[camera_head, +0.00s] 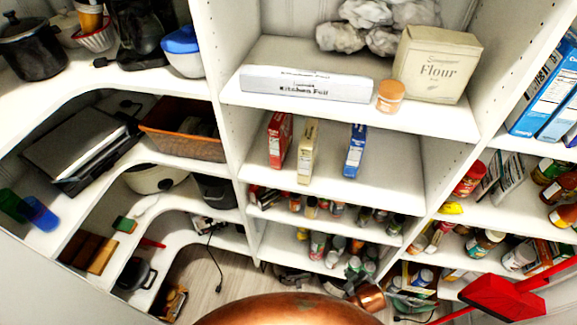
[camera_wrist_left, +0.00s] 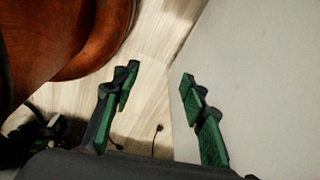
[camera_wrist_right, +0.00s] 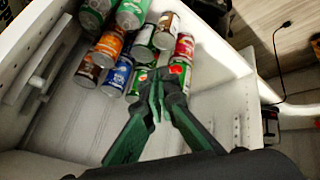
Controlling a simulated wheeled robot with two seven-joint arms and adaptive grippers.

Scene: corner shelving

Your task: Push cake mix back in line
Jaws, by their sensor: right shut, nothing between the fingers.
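Three upright boxes stand on the middle shelf in the head view: a red box (camera_head: 280,140), a tan box (camera_head: 307,151) and a blue box (camera_head: 354,151). Their labels are too small to read, so I cannot tell which is cake mix. The tan box stands slightly nearer the shelf's front than the red one. My right gripper (camera_wrist_right: 160,88) is shut and empty in the right wrist view, in front of several cans (camera_wrist_right: 130,55), well below the boxes. My left gripper (camera_wrist_left: 157,84) is open and empty over the wooden floor in its wrist view.
The middle shelf (camera_head: 385,185) is bare right of the blue box. Above it are kitchen foil (camera_head: 307,84), a small jar (camera_head: 390,96) and a flour bag (camera_head: 437,64). Shelf uprights stand on both sides. Crowded lower shelves hold cans and bottles.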

